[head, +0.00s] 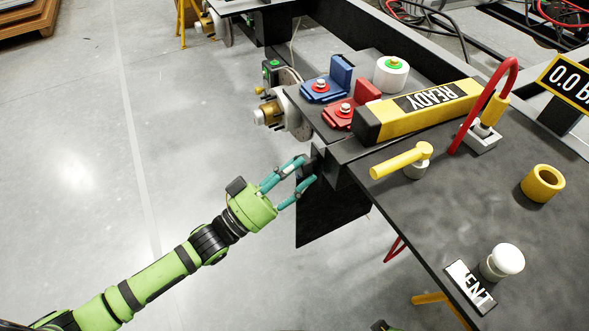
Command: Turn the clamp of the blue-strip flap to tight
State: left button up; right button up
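My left gripper (308,169) reaches in from the lower left, with its two teal fingers apart. Its tips are at the near edge of the dark chassis bench, close to a small dark block; I cannot tell whether they touch it. A black panel (335,217) hangs below that edge. I see no blue strip on it, and no clamp I can clearly pick out as the flap's.
On the bench are a yellow READY box (432,102), a yellow-handled lever (402,160), a red curved hose (487,100), a yellow ring (542,183) and a white knob (502,262). Brass and white fittings (285,108) protrude at the bench's left.

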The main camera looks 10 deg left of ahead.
pick_arm(q)
jog(key=shift+w+a+r+m, duration=0.1)
jog(key=shift+m, duration=0.2)
jog(key=shift+w+a+r+m+g+h+b, duration=0.15)
jog(key=shift+m+g+h, duration=0.5)
jog(key=shift+m, duration=1)
jog(key=shift+d+m+g+h+b, duration=0.1)
jog(key=shift+m+g+h+b, duration=0.4)
jog(key=shift+m, duration=1.1)
jog(key=shift+w+a+r+m+g+h, duration=0.1)
jog(key=shift+m+g+h, duration=0.45)
jog(key=shift+m+g, duration=0.8)
pick_arm(e)
jog(key=shift+w+r, duration=0.3)
jog(key=shift+r, duration=0.45)
jog(key=shift+w+r, duration=0.25)
jog(key=shift+r, duration=0.5)
pick_arm(q)
jog(key=shift+m+t, duration=0.3)
jog(key=shift+m, duration=0.1)
pick_arm(e)
jog(key=shift+w, duration=0.1)
pick_arm(q)
jog(key=o, duration=1.1)
jog(key=shift+f, duration=0.15)
pick_arm(e)
jog(key=shift+r, duration=0.1)
jog(key=shift+w, duration=0.15)
